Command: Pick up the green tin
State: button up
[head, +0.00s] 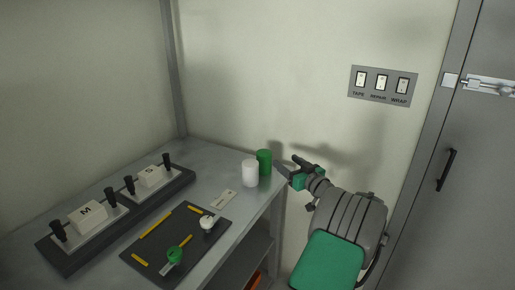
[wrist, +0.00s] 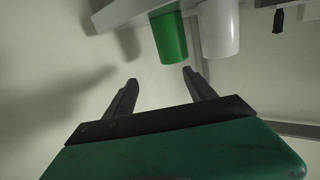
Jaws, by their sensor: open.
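The green tin (head: 264,162) is an upright cylinder near the right edge of the grey metal table, just behind and to the right of a white tin (head: 250,173). My gripper (head: 287,171) is beside the green tin, to its right, with its jaws pointing toward it. In the wrist view, the green tin (wrist: 169,38) is ahead of the open fingers (wrist: 158,85), nearer the right finger. The white tin (wrist: 219,28) is close to its right there. The jaws are empty.
The table (head: 205,152) also holds a dark mat (head: 150,245) with yellow strips, a tag (head: 223,199), and a black rail with blocks M (head: 87,214) and S (head: 149,174). The wall stands close behind the tins. A switch panel (head: 382,86) and grey door (head: 470,180) are right.

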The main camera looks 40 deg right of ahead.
aim_at(269, 158)
jog(key=shift+n+t+y, duration=0.3)
jog(key=shift+n, duration=0.1)
jog(key=w, duration=0.1)
jog(key=w+a, duration=0.1)
jog(key=w+a+f, duration=0.1)
jog(key=w, duration=0.1)
jog(key=x, duration=0.3)
jog(key=p+x, duration=0.1)
jog(key=x, duration=0.3)
jog(key=shift+w+f, duration=0.1)
jog(key=shift+f, duration=0.1)
jog(key=shift+d, duration=0.1)
jog(key=shift+c, duration=0.5)
grip_shut()
